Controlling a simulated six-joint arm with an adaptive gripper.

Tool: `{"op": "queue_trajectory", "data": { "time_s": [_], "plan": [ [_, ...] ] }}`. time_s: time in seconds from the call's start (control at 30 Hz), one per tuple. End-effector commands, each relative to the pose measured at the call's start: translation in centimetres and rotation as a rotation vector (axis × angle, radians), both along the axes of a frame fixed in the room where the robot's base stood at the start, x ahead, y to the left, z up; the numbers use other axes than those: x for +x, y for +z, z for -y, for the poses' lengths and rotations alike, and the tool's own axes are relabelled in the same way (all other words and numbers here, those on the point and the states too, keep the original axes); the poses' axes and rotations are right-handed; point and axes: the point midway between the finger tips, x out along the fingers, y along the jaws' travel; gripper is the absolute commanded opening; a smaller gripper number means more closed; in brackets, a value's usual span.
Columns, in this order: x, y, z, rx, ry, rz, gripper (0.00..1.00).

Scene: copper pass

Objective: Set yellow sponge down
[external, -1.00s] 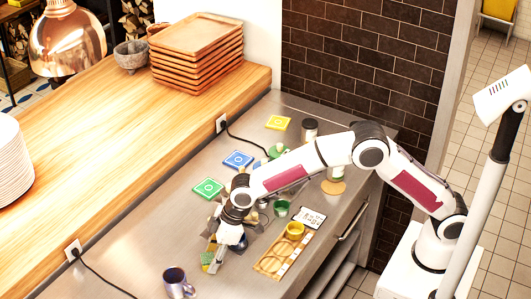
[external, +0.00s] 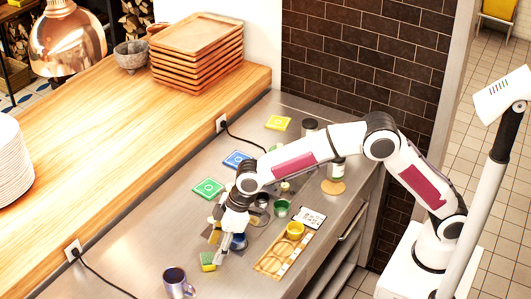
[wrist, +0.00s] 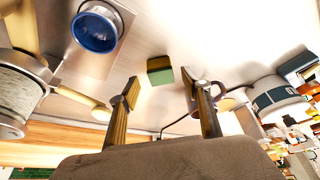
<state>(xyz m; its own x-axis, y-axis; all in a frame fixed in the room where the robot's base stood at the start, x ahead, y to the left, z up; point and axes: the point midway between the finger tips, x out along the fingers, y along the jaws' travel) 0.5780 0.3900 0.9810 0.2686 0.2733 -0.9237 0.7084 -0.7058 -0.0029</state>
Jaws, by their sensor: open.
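The yellow sponge (external: 208,261), with a green side, rests on the steel counter near its front left part. In the wrist view the sponge (wrist: 160,70) lies beyond my fingertips, seen between them and apart from both. My gripper (external: 219,243) is just above and behind the sponge in the external view. In the wrist view my gripper (wrist: 159,88) is open, with nothing between its fingers.
A purple mug (external: 178,284) stands left of the sponge, near the front. A blue-lined bowl or cup (external: 238,242) is close right of my gripper. A wooden tray (external: 270,265) lies further right. The counter left of the sponge is mostly clear.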

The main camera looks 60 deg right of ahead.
Motion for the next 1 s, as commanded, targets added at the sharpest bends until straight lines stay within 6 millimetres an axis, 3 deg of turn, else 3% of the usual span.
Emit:
{"op": "queue_trajectory", "data": {
  "time_s": [0.5, 1.0],
  "plan": [
    [-1.7, 6.1, 1.8, 0.001, -0.001, 0.0, 0.48],
    [-2.0, 6.9, 2.1, 0.0, 0.0, 0.0, 0.48]
  ]
}}
